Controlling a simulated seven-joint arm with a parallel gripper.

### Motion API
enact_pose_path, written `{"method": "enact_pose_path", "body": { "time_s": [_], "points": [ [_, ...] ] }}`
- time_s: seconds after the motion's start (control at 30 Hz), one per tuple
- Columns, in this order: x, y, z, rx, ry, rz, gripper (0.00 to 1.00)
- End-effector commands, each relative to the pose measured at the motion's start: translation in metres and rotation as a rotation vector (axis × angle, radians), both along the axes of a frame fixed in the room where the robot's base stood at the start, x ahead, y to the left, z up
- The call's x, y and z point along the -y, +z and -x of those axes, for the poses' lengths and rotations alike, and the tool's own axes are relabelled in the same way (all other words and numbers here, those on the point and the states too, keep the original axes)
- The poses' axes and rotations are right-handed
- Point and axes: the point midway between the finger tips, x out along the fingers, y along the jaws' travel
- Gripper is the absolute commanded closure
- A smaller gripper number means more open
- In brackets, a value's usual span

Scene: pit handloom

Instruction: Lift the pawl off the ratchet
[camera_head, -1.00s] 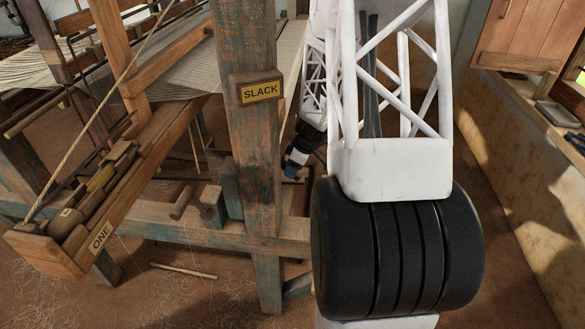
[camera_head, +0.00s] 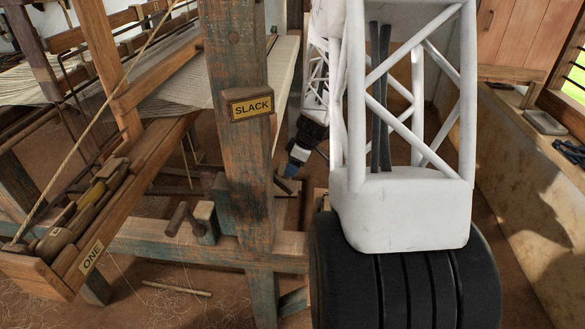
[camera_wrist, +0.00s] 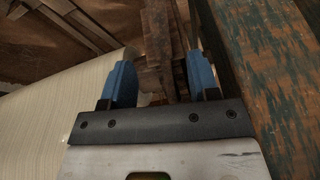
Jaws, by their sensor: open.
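My gripper (camera_wrist: 160,82) is open, with its two blue fingers apart and nothing held between them. In the head view my gripper (camera_head: 293,165) is small and partly hidden behind the post, just right of it. In the wrist view a dark, narrow wooden piece (camera_wrist: 160,48) lies beyond and between the fingertips; I cannot tell whether it is the pawl or whether it touches the fingers. I cannot make out the ratchet or its teeth in either view.
A worn post (camera_head: 238,150) with a SLACK sign (camera_head: 251,106) stands close beside my gripper; it fills the right of the wrist view (camera_wrist: 270,70). Pale cloth (camera_wrist: 55,115) lies at the left there. A ONE-labelled wooden box (camera_head: 40,275) juts out at the lower left.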

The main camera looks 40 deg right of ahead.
Motion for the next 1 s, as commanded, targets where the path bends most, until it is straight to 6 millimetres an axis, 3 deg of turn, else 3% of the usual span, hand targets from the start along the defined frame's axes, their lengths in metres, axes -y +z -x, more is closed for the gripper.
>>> {"method": "enact_pose_path", "body": {
  "time_s": [0.23, 0.53, 1.0],
  "points": [
    [-0.001, -0.001, -0.002, 0.001, 0.001, -0.001, 0.45],
    [-0.020, -0.014, -0.025, 0.015, 0.002, -0.017, 0.45],
    [-0.021, -0.018, -0.027, 0.015, 0.002, -0.019, 0.45]
  ]
}}
